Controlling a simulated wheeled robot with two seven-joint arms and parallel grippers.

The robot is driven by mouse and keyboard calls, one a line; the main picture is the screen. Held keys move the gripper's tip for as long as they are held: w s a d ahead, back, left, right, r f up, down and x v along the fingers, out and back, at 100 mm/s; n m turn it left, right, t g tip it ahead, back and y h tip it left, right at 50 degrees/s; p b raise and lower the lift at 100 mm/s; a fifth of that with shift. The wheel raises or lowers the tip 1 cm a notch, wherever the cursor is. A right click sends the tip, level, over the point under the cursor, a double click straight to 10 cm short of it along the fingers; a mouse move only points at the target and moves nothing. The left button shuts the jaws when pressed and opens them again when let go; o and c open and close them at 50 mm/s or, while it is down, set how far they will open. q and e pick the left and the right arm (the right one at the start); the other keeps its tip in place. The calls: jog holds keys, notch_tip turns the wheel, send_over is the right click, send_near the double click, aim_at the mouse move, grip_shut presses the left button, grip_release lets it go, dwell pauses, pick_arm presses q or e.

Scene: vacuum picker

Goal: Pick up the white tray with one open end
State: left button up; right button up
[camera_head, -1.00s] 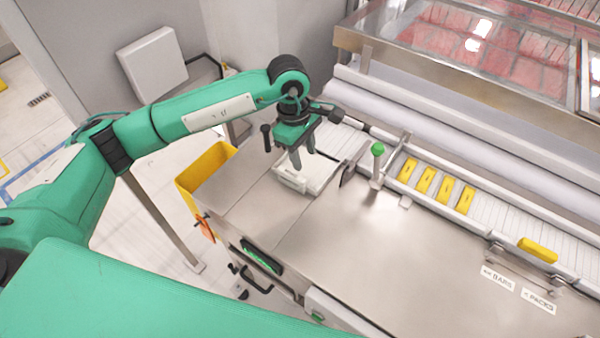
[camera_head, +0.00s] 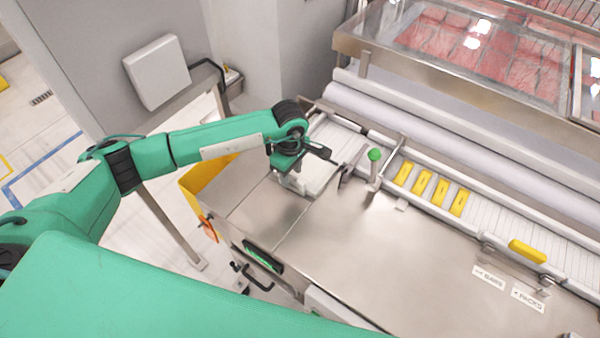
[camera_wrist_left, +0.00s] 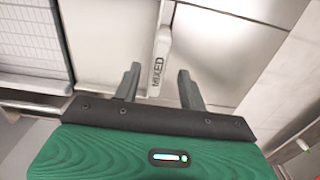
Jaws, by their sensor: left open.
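The white tray (camera_head: 318,178) sits on the steel table at its left end, below the slatted conveyor. My left gripper (camera_head: 291,182) is low over the tray's near left side and partly hides it. In the left wrist view the tray's white wall, marked "MIXED" (camera_wrist_left: 160,62), runs between the two open fingers (camera_wrist_left: 158,82). Whether the fingers touch the wall I cannot tell. The tray's open end is not clear from here. My right gripper is not in view.
Yellow bars (camera_head: 422,185) lie on the conveyor to the right. A yellow bin (camera_head: 192,195) is beside the table's left edge. The steel table (camera_head: 370,255) is clear in front.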

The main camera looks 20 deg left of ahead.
aim_at(292, 177)
pick_arm(q)
notch_tip(292, 177, down, 2)
jog(key=shift+w+d+f+p, duration=0.1)
jog(key=shift+p, duration=0.4)
jog(key=shift+f, duration=0.5)
grip_shut()
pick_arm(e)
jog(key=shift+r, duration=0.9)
pick_arm(q)
jog(key=shift+w+r, duration=0.1)
